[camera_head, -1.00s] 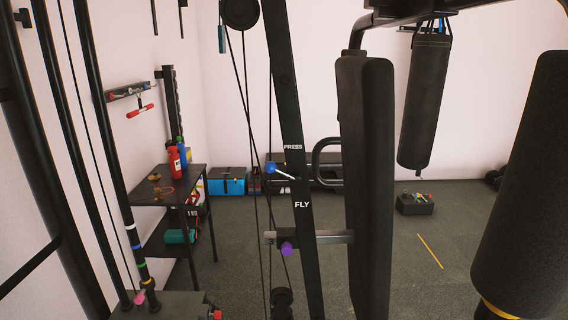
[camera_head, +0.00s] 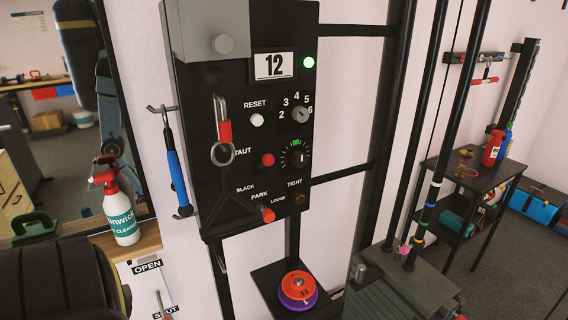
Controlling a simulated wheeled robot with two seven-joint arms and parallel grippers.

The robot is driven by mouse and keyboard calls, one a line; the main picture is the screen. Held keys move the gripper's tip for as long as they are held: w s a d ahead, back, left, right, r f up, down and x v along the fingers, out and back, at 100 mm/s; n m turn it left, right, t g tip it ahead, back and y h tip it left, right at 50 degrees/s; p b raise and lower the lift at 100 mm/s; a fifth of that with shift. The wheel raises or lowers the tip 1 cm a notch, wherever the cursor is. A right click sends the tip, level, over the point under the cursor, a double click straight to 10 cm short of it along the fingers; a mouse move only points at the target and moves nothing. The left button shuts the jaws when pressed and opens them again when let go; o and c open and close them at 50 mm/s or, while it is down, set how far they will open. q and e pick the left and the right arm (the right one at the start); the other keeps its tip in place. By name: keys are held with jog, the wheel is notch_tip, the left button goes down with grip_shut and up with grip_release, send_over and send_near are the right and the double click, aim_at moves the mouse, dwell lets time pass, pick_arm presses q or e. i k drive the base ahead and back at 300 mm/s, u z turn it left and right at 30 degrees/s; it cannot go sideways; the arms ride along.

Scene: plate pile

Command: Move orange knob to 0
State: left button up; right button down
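An orange-red knob (camera_head: 267,214) sits low on the black control panel (camera_head: 215,85), close to the labels PARK and LOOSE. A redder knob (camera_head: 267,160) sits above it, beside TAUT and SLACK. An orange disc (camera_head: 296,284) lies on a purple disc (camera_head: 298,304) on the small black shelf below; any marking on it is too small to read. I cannot tell for sure which orange part is the task's knob. No 0 mark is readable by itself; the display (camera_head: 274,66) reads 12. Neither gripper is in view.
The panel also has a grey selector (camera_head: 300,115) numbered 2 to 6 and a black dial (camera_head: 296,157). A blue-handled tool (camera_head: 178,178) and a red-handled hook (camera_head: 224,130) hang there. A spray bottle (camera_head: 119,205) stands left; a black side table (camera_head: 462,180) stands right.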

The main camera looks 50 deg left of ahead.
aim_at(269, 215)
jog(key=u, duration=1.75)
